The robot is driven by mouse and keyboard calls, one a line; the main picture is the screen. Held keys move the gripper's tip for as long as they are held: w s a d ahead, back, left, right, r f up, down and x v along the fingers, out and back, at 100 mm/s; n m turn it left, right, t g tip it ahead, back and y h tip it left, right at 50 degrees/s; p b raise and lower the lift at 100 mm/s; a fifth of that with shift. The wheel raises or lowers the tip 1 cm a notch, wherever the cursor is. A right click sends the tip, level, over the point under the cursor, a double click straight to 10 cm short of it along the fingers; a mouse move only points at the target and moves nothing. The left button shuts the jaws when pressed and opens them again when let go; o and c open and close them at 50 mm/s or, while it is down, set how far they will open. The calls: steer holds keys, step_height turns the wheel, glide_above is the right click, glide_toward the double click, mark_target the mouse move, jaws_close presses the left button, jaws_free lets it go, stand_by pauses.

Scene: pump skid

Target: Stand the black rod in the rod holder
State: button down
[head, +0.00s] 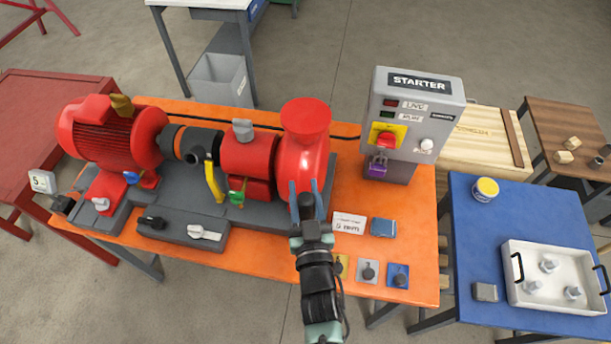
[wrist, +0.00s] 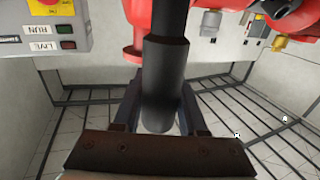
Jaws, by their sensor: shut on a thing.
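My gripper (head: 305,196) is in front of the red pump end, above the orange table, in the head view. In the wrist view my gripper (wrist: 160,104) has a finger on each side of a dark cylinder, the black rod (wrist: 166,72), and is shut on it. The rod has a thick part between the fingers and a narrower part running up out of the picture. In the head view the rod is hard to make out against my gripper. I cannot pick out the rod holder with certainty in either view.
The red motor (head: 110,138) and pump (head: 303,150) fill the back of the orange table (head: 410,235). The grey starter box (head: 415,110) stands right of my gripper. A white card (head: 348,222), a blue block (head: 383,227) and small knobbed plates (head: 369,270) lie nearby.

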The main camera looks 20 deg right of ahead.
steer(key=shift+d+f+b, duration=0.15)
steer(key=shift+d+b, duration=0.05)
steer(key=shift+b, duration=0.15)
step_height(320, 180, down, 12)
steer(key=b, duration=1.1)
steer(key=shift+f+b, duration=0.15)
steer(key=shift+b, duration=0.2)
steer(key=c, duration=0.5)
jaws_free()
steer(key=shift+o, duration=0.6)
steer(key=shift+s+f, duration=0.1)
steer(key=shift+f, duration=0.05)
